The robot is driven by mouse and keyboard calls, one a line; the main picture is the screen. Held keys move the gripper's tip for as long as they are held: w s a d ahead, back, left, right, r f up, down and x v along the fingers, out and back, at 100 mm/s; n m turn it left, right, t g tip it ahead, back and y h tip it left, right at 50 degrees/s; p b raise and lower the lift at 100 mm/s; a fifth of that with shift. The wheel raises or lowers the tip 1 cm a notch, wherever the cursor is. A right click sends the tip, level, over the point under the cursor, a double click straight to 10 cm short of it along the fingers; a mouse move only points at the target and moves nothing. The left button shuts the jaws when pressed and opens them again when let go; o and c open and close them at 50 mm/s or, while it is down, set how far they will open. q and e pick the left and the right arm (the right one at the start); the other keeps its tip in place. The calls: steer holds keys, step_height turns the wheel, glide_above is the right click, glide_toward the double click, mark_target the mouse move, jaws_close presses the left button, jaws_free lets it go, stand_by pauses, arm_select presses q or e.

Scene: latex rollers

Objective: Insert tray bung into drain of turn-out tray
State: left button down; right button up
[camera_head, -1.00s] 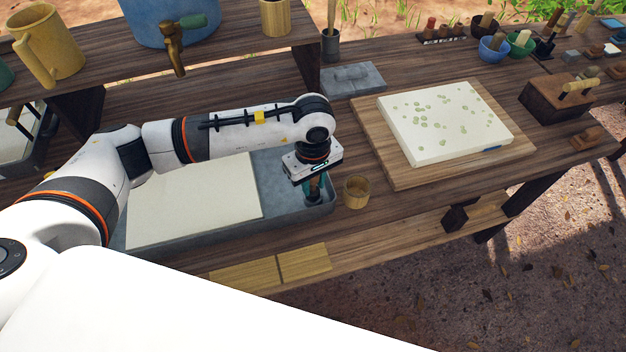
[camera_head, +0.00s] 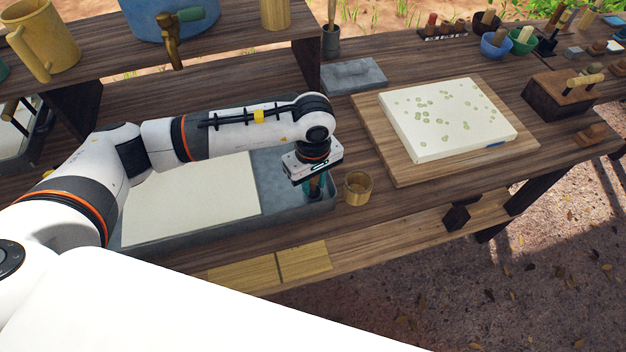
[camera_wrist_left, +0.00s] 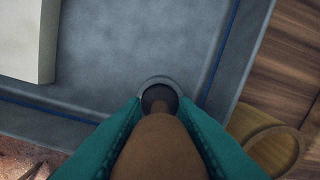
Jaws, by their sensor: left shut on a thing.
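The grey turn-out tray (camera_head: 280,165) lies on the wooden bench with a cream sheet (camera_head: 195,195) in its left part. My left gripper (camera_head: 313,190) points down into the tray's right front corner. In the left wrist view, its teal fingers (camera_wrist_left: 160,140) are shut on the brown tray bung (camera_wrist_left: 160,150). The bung's far end is at the round drain (camera_wrist_left: 158,92), whose grey rim shows around a dark opening. I cannot tell how deep the bung sits, since its body hides part of the drain. My right gripper is not in view.
A small wooden cup (camera_head: 357,188) stands just right of the tray. A board (camera_head: 400,175) with a spotted cream slab (camera_head: 450,120) lies further right. A grey slab (camera_head: 353,75) lies behind. Two yellow pieces (camera_head: 300,262) lie below the tray's front edge.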

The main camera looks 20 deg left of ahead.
arm_select(q)
steer(key=c, duration=1.1)
jaws_free()
